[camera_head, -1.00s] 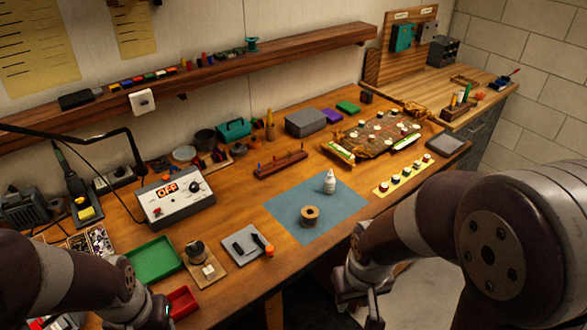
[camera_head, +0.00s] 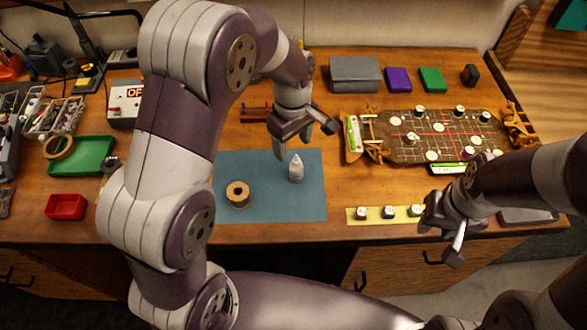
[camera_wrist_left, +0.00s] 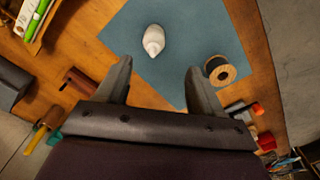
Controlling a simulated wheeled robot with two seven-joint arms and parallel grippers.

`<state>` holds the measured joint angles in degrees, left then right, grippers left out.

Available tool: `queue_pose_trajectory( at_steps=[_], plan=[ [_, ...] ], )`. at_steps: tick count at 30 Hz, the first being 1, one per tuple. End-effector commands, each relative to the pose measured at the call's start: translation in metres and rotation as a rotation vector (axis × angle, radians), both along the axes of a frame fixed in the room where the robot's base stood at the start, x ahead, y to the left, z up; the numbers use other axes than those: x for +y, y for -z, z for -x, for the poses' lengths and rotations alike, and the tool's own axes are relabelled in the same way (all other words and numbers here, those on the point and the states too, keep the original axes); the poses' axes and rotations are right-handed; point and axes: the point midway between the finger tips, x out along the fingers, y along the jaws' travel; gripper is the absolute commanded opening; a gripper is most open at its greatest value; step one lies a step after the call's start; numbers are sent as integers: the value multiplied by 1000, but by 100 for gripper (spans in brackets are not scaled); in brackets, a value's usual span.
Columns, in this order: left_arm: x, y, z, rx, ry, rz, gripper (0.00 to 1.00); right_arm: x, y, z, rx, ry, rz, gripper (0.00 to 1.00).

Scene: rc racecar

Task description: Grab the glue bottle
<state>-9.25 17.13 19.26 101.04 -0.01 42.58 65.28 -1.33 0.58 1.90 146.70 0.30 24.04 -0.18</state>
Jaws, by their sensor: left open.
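The small white glue bottle (camera_head: 296,170) stands upright on the blue-grey mat (camera_head: 310,205). It also shows in the left wrist view (camera_wrist_left: 153,40), just beyond the fingertips and roughly centred between them. My left gripper (camera_head: 304,142) is open and empty, pointing down above the mat's back edge, behind the bottle. Its two separated fingers show in the left wrist view (camera_wrist_left: 160,68), apart from the bottle. My right gripper (camera_head: 444,240) hangs at the bench's front edge, right of the mat; I cannot tell its opening.
A spool (camera_head: 238,194) stands on the mat left of the bottle. A yellow strip (camera_head: 375,215) with several small pots lies right of the mat. A brown track board (camera_head: 400,150) lies behind it. A green tray (camera_head: 80,155) and red tray (camera_head: 66,207) are at left.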

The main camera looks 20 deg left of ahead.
Motion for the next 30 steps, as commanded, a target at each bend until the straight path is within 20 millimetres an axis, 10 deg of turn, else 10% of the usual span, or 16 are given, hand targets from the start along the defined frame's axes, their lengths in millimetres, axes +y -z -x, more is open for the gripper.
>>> queue_pose_trajectory(
  at_steps=[16, 25, 30],
  plan=[
    [-5, 96, 0, 4, 2, -1, 67, 0, -25, 0, 0, 0, 0, 39],
    [-5, 108, -1, -1, 2, 1, 67, 0, -25, 0, 0, 0, 0, 39],
    [-5, 108, -1, -1, 2, 1, 15, 0, -25, 0, 0, 0, 0, 39]
  ],
)
